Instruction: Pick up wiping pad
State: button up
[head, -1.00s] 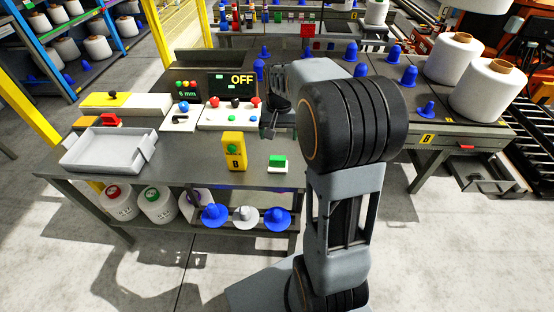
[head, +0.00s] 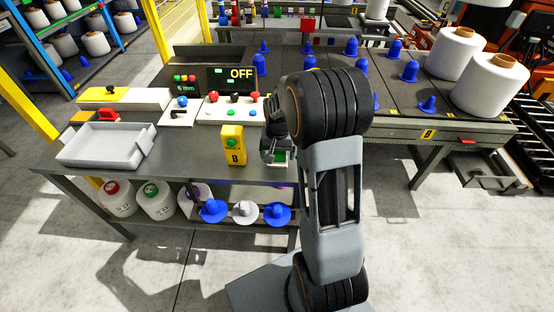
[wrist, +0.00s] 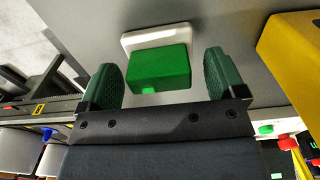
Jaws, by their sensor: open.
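The wiping pad (wrist: 158,67) is a green block on a white base, lying on the grey workbench. In the wrist view it sits between and just beyond the two green-padded fingers of my gripper (wrist: 168,78). The fingers are open with a gap on each side of the pad. In the head view my gripper (head: 276,157) is over the right part of the bench, and the pad (head: 284,156) is mostly hidden behind it.
A yellow box marked B (head: 232,146) stands close to the left of my gripper; it also shows in the wrist view (wrist: 292,58). A grey tray (head: 103,160) lies at the bench's left. A control panel (head: 230,110) with buttons is behind. White bobbins and blue cones stand around.

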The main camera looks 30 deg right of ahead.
jog(key=shift+f, duration=0.5)
jog(key=shift+c, duration=0.3)
jog(key=c, duration=1)
jog(key=shift+o, duration=0.2)
jog(key=shift+r, duration=0.45)
notch_tip(320, 180, up, 2)
jog(key=shift+r, duration=0.15)
jog(key=s+d+r+p, duration=0.1)
jog(key=s+d+r, duration=0.2)
jog(key=s+r, duration=0.7)
jog(key=s, duration=0.3)
jog(key=shift+s+d, duration=0.3)
jog(key=shift+d, duration=0.05)
